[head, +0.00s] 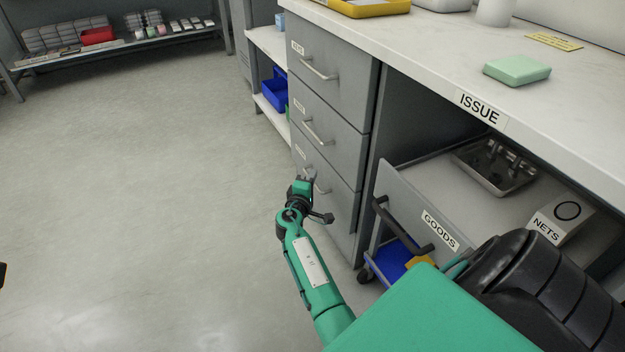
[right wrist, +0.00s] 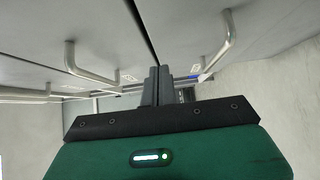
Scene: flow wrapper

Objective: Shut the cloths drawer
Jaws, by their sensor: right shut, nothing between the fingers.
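A grey cabinet has a stack of three drawers with bar handles: the top drawer (head: 335,75), the middle drawer (head: 333,135) and the bottom drawer (head: 335,208). Their small labels are too small to read, so I cannot tell which is the cloths drawer. None stands clearly far out. My right gripper (head: 308,176) is shut and empty, close to the bottom drawer's front near its handle; contact cannot be told. In the right wrist view its closed fingers (right wrist: 157,86) point along the drawer fronts, between two handles (right wrist: 75,62).
Right of the stack, an open front labelled GOODS (head: 440,230) has a metal tray (head: 495,165) and a NETS box (head: 560,220) behind it. The worktop (head: 430,60) overhangs above, with a green block (head: 517,70). The floor (head: 150,200) at left is clear.

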